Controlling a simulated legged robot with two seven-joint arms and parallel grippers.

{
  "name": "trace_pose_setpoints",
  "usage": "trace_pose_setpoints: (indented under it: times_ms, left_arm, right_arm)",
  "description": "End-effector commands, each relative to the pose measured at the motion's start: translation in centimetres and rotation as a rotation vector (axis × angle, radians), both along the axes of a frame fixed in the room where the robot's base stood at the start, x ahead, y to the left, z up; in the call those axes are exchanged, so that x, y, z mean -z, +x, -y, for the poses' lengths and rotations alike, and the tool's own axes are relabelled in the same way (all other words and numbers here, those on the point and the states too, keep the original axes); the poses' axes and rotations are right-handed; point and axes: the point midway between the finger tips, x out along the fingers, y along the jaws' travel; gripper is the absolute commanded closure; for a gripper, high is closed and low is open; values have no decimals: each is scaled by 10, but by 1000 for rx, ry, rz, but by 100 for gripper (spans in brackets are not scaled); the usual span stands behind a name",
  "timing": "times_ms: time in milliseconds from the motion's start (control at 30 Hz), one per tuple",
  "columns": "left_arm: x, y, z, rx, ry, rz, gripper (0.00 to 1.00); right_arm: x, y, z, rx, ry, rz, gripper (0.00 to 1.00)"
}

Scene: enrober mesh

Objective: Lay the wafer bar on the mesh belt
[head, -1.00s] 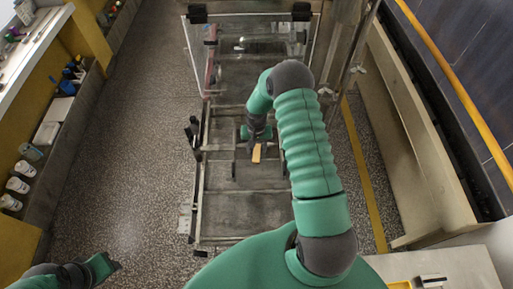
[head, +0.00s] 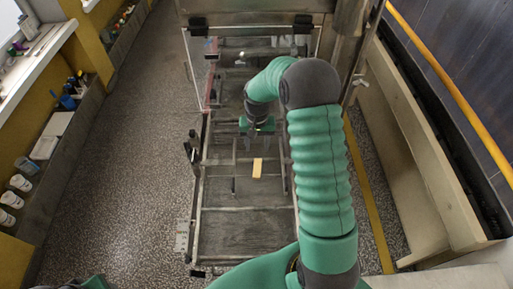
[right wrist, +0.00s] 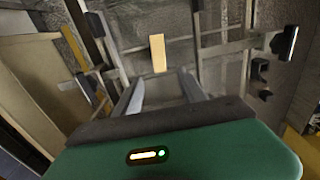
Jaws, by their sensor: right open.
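The wafer bar (head: 257,168) is a small tan block lying on the dark mesh belt (head: 240,220) inside the metal frame. My right gripper (head: 257,138) is above and beyond the bar in the head view, apart from it; its fingers are hard to make out there. In the right wrist view the two fingers (right wrist: 162,88) are spread with nothing between them. The bar (right wrist: 158,53) lies past the fingertips, clear of both. Only a sliver of my left arm shows at the bottom left of the head view; its fingers are out of sight.
Metal rails (head: 204,185) border the belt, with crossbars over it. A clear-panelled hood (head: 250,50) stands at the far end. A shelf with white cups (head: 20,183) runs along the left, and a beige bench (head: 425,190) stands at the right.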

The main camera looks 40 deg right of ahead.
Motion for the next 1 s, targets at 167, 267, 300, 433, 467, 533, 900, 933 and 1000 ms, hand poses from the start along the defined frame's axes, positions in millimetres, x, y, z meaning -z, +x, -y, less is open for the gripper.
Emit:
trace_pose_setpoints:
  times_ms: [167, 267, 300, 433, 467, 533, 900, 933, 1000]
  left_arm:
    - [0, 0, 0, 0, 0, 0, 64]
    - [0, 0, 0, 0, 0, 1, 64]
    - [0, 0, 0, 0, 0, 1, 64]
    - [1, 0, 0, 0, 0, 0, 64]
    - [1, 0, 0, 0, 0, 0, 64]
    - [1, 0, 0, 0, 0, 0, 64]
    - [26, 0, 0, 0, 0, 1, 64]
    - [37, 0, 0, 0, 0, 1, 64]
    - [66, 0, 0, 0, 0, 0, 64]
  right_arm:
    - [-32, -12, -62, -185, -28, 47, 52]
    - [-53, -44, -126, -392, -56, 110, 52]
    - [-59, -61, -148, -467, -63, 135, 52]
    - [-66, -108, -192, -644, -79, 202, 52]
    - [-66, -114, -196, -667, -80, 211, 52]
    - [-66, -122, -201, -696, -80, 221, 52]
    - [-38, -122, -200, -696, -78, 220, 52]
    - [-28, -122, -200, -697, -79, 220, 52]
    - [1, -122, -201, -697, -80, 219, 52]
